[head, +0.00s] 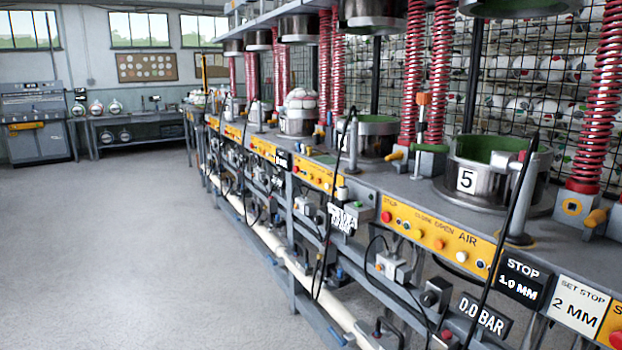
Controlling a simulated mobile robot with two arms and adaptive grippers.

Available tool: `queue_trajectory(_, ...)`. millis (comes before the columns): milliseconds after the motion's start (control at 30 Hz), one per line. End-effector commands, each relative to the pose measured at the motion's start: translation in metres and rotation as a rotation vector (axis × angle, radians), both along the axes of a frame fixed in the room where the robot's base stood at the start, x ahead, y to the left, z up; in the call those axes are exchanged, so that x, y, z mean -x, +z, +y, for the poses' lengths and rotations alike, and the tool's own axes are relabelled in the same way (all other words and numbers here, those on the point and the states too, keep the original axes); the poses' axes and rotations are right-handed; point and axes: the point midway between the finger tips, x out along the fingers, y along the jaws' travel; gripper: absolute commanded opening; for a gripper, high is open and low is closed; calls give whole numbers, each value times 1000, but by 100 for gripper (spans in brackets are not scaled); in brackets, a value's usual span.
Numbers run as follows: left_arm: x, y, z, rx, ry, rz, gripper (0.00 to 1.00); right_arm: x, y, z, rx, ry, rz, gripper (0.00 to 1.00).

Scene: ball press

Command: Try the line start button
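A long press line runs from the right foreground to the back left. On its front, a yellow panel (449,257) reading STOP and AIR carries a red button (386,216), several orange buttons and a white button (461,256). A small grey box with a green button (357,204) sits on the bench edge left of it. Another red button (446,334) is low at the bottom edge. I cannot read a line start label on any button. Neither of my grippers is in view.
Metal press cups, one marked 5 (467,180), and red springs (440,70) stand on the bench. Black cables and a pale pipe (262,235) run along its front. The grey floor (120,250) at left is clear. A grey machine (35,120) stands far back.

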Motion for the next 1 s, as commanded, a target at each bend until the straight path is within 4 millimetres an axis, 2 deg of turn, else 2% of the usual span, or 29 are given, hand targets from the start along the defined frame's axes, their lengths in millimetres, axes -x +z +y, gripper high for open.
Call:
queue_trajectory(367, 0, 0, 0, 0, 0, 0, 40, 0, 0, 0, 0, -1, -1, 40)
queue_trajectory(567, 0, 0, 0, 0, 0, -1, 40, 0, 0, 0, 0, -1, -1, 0)
queue_trajectory(1000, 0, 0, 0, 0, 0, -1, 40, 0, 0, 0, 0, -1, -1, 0)
